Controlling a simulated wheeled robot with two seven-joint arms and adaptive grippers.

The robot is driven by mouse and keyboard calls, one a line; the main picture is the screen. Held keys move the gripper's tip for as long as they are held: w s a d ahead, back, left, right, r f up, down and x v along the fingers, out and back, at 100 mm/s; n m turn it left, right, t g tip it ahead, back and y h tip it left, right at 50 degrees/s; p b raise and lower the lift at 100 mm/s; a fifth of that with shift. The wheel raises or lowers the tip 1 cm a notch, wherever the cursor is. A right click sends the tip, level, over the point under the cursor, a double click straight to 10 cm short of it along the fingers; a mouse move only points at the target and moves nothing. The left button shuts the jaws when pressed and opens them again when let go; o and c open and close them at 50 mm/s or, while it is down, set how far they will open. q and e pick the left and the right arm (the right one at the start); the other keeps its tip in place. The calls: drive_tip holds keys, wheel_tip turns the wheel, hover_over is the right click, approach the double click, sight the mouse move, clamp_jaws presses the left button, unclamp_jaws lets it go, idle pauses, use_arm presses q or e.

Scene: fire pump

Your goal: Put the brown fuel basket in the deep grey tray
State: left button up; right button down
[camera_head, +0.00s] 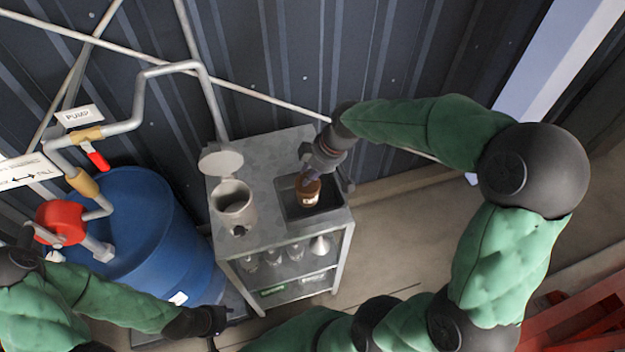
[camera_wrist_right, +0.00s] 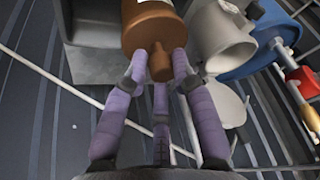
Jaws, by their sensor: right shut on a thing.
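The brown fuel basket (camera_head: 309,194) is upright or nearly so, at the deep grey tray (camera_head: 331,207) set in the top of a metal cart. My right gripper (camera_head: 314,177) is above the basket and shut on it. In the right wrist view, purple fingers (camera_wrist_right: 158,75) close around the narrow neck of the brown basket (camera_wrist_right: 147,22). Whether the basket touches the tray floor cannot be told. My left gripper (camera_head: 213,320) is low at the left, away from the basket, and its fingers are too small and dark to read.
A grey pot (camera_head: 235,203) with an open lid (camera_head: 221,162) stands left of the tray on the cart. Lower shelves hold several glass vessels (camera_head: 296,252). A blue barrel (camera_head: 150,245) with red-handled pipes stands left. A corrugated wall is behind.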

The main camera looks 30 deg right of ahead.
drive_tip(key=f, duration=0.1)
drive_tip(key=w+d+f, duration=0.2)
drive_tip(key=f, duration=0.1)
drive_tip(key=shift+w, duration=0.25)
drive_tip(key=f, duration=0.4)
drive_tip(key=shift+w+d+b, duration=0.2)
drive_tip(key=shift+w+b, duration=0.1)
drive_tip(key=shift+b, duration=0.1)
drive_tip(key=shift+f, duration=0.15)
drive_tip(key=c, duration=1)
unclamp_jaws()
